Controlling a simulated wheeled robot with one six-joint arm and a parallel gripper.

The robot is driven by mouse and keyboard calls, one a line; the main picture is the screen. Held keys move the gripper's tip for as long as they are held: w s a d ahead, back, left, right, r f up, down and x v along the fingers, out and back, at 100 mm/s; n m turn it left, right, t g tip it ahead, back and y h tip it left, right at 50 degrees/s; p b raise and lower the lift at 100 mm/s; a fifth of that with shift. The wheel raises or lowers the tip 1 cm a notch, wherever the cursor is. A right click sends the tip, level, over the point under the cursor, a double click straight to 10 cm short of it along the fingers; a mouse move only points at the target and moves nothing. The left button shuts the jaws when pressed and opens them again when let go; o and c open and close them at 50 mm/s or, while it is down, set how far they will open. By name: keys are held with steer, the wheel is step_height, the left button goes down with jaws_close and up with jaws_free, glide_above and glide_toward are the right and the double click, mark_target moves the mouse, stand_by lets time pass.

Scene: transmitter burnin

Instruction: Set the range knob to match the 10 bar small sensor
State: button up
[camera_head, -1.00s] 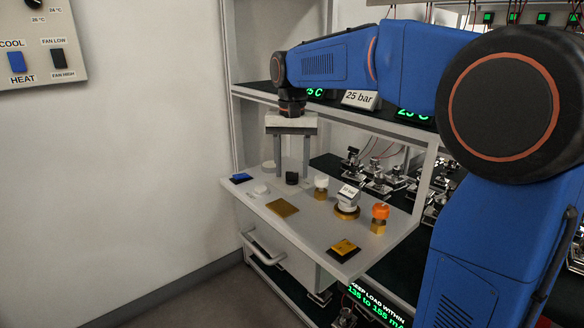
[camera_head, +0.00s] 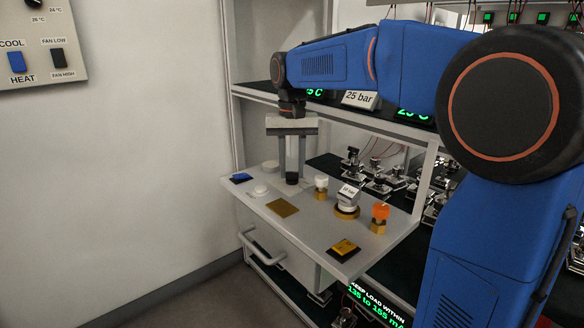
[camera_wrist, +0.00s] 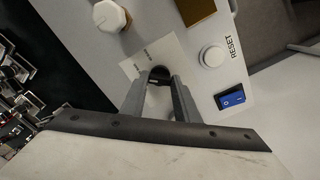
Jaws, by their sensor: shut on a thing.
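The dark range knob (camera_head: 292,181) stands on the light bench panel. The knob's pointer direction cannot be made out. A silver sensor (camera_head: 347,198) with a white tag stands on a brass base to the right; the tag's print is too small to read surely.
A white-topped brass fitting (camera_head: 321,187) and an orange-topped one (camera_head: 380,218) stand right of the knob. A RESET button (camera_wrist: 212,56) and blue rocker switch (camera_wrist: 231,97) are on the same panel. A "25 bar" sign (camera_head: 360,100) stands on the shelf above.

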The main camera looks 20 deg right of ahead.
mark_target(292, 173)
steer(key=n, duration=0.4)
steer(key=shift+n, duration=1.7)
steer(key=o, duration=1)
steer(key=shift+o, duration=0.2)
step_height(292, 173, up, 17)
steer(key=shift+r, duration=0.2)
steer(key=shift+s, duration=0.1)
